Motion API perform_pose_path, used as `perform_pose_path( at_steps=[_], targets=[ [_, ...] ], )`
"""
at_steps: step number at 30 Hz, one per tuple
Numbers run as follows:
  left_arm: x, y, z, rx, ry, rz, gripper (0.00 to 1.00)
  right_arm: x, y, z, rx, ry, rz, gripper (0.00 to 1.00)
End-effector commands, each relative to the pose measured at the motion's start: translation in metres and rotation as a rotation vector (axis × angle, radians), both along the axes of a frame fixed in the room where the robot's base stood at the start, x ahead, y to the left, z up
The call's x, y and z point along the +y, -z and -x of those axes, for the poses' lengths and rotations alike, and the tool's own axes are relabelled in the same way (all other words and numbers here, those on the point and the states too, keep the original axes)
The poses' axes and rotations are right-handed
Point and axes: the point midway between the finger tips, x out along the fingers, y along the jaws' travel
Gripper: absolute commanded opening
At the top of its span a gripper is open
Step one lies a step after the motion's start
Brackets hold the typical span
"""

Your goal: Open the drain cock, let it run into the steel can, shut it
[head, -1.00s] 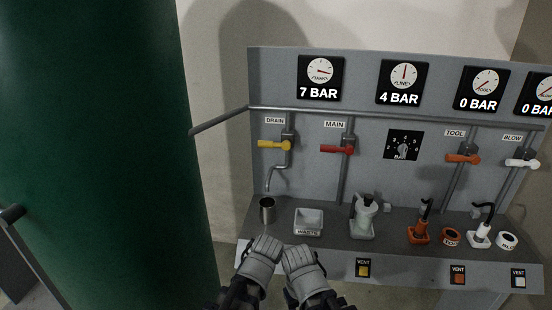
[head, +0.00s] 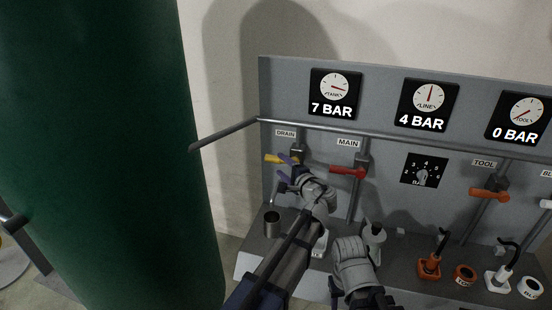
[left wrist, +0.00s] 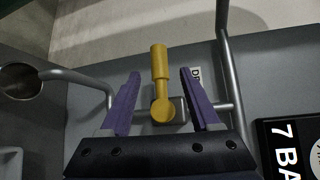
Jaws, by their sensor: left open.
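The yellow drain cock handle (head: 271,158) points left, crosswise to its upright pipe, under the DRAIN label. In the left wrist view the yellow handle (left wrist: 159,65) lies between the two purple fingers, with gaps on both sides. My left gripper (head: 286,173) is open at the handle and partly hides it and the spout. The steel can (head: 272,224) stands upright on the shelf below the spout; the can's rim also shows in the left wrist view (left wrist: 20,66). No stream is visible. My right gripper (head: 352,252) is low in front of the shelf; its fingers cannot be made out.
The red main handle (head: 347,171) is close to the right of my left gripper. A white waste tray (head: 320,243) is mostly hidden by my left arm. The tank gauge (head: 335,94) reads 7 bar. A large green tank (head: 100,150) fills the left side.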

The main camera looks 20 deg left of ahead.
Motion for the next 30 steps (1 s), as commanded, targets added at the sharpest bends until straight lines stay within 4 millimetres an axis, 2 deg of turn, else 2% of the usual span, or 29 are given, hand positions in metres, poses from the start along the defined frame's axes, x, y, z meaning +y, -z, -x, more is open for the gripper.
perform_pose_path(
  at_steps=[6,12,25,30],
  targets=[
    [0.025,0.006,-0.027,0.0,-0.004,0.002,0.63,0.0,0.006,0.0,0.0,0.0,0.0,0.5],
    [0.04,0.009,-0.043,0.0,-0.003,0.002,0.63,0.0,0.009,0.0,0.0,0.0,0.0,0.5],
    [0.046,0.01,-0.048,0.0,-0.002,0.003,0.63,0.0,0.009,0.0,0.0,0.0,0.0,0.5],
    [0.046,0.01,-0.048,0.0,-0.002,0.003,0.44,0.0,0.009,0.0,0.0,0.0,0.0,0.5]
  ],
)
